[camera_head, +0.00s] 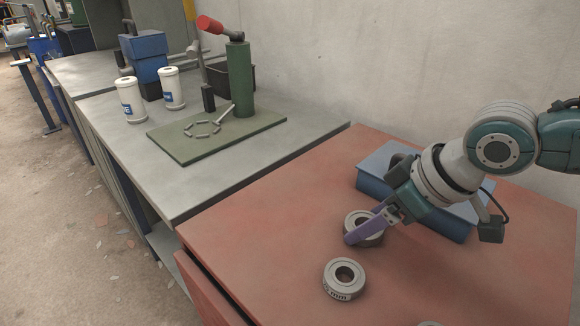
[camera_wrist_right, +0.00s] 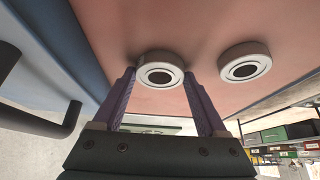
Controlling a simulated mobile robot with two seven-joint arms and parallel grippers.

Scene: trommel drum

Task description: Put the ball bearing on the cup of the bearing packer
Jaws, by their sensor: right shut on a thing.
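My right gripper (camera_head: 365,224) is shut on a grey ring-shaped ball bearing (camera_head: 353,218) at the red table top. In the right wrist view the held ball bearing (camera_wrist_right: 160,83) sits between the two purple fingertips. I cannot tell whether it still touches the table. The bearing packer (camera_head: 240,80) stands on the grey bench at the upper left, with a green post, a red-ended lever and a green base plate (camera_head: 185,150). I cannot make out a clear cup. My left gripper is not in view.
A second bearing (camera_head: 344,279) lies nearby on the red table (camera_head: 260,235); part of another (camera_head: 430,323) shows at the bottom edge. A blue box (camera_head: 375,185) stands behind my right gripper. Two white canisters (camera_head: 130,100) and a dark bin (camera_head: 232,76) stand near the packer.

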